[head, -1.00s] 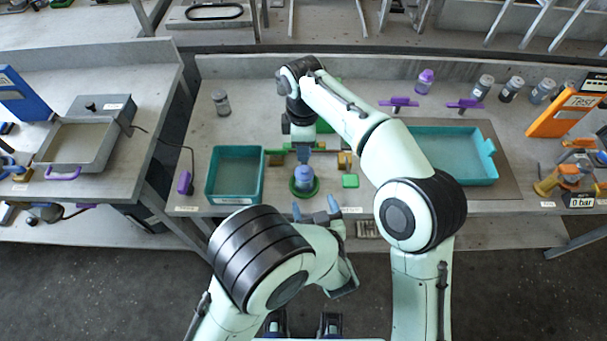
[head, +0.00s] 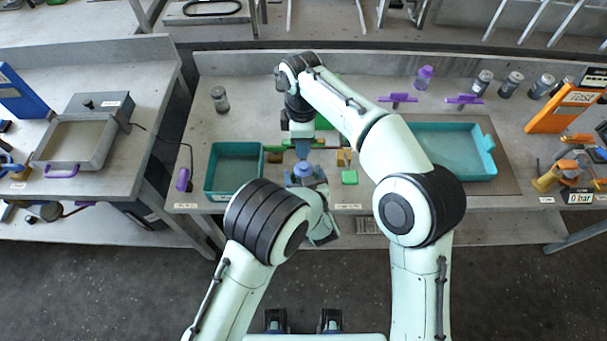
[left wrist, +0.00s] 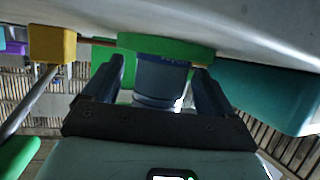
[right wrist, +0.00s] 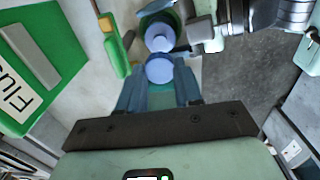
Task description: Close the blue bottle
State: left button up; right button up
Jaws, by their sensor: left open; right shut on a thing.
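The blue bottle (head: 303,169) stands upright on a round green base (left wrist: 165,47) near the table's front edge. My left gripper (head: 306,184) is open, its two fingers on either side of the bottle (left wrist: 160,78); gaps show beside the fingers in the left wrist view. My right gripper (head: 303,149) is just behind the bottle in the head view. In the right wrist view it is shut on a light blue round piece, seemingly the cap (right wrist: 159,70). The bottle's top (right wrist: 159,38) shows just beyond the cap, which partly overlaps the bottle.
A teal bin (head: 234,170) stands left of the bottle, and a larger teal tray (head: 450,150) to the right. A green box (right wrist: 35,65) shows in the right wrist view. Grey jars (head: 220,100) stand farther back.

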pick_arm(q)
jog(key=shift+w+f, duration=0.1)
jog(key=shift+w, duration=0.05)
jog(key=c, duration=1.5)
pick_arm(e)
send_over(303, 166)
jog(key=shift+a+f, duration=0.1)
jog(key=shift+f, duration=2.4)
jog(key=shift+f, duration=0.15)
jog(key=shift+f, duration=0.7)
jog(key=shift+f, duration=0.6)
